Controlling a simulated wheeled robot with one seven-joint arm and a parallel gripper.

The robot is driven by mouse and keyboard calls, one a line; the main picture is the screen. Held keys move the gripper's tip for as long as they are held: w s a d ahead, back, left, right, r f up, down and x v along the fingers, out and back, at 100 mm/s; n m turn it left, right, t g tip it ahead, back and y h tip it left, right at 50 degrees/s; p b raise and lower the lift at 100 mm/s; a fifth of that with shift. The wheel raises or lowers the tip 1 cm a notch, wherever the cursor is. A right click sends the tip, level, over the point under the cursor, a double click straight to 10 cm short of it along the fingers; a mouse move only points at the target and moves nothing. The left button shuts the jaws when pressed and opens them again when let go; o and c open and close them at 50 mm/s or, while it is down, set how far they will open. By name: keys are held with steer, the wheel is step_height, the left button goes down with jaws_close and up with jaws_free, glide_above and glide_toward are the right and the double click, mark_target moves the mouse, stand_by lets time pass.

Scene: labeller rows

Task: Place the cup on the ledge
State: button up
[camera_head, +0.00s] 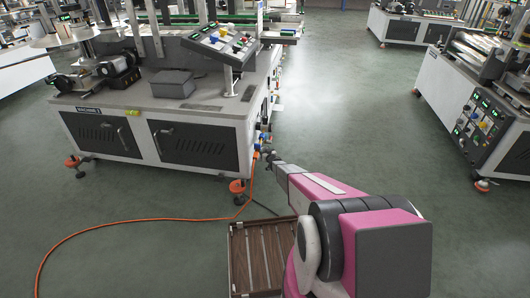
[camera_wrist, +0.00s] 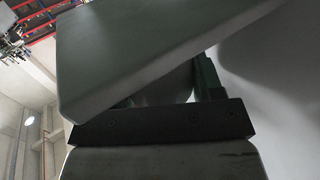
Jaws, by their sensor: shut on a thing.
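My gripper (camera_head: 272,158) is at the far end of my pink arm in the head view, small and dark, low beside the right front corner of the labelling machine. In the wrist view, pale and dark slabs close around a dim, rounded grey surface (camera_wrist: 168,90). This appears to be the cup, held in the shut jaws; its rim and full shape are hidden. The front strip of the machine's grey top (camera_head: 140,98) is a flat edge, but I cannot tell whether it is the ledge.
A dark grey box (camera_head: 173,84) and a sloped control panel (camera_head: 222,42) stand on the machine. An orange cable (camera_head: 130,222) runs over the floor. A brown slatted crate (camera_head: 240,258) is beside my arm. Another machine (camera_head: 490,112) stands right; floor between is clear.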

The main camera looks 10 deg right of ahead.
steer(key=shift+f, duration=0.15)
steer(key=o, duration=0.9)
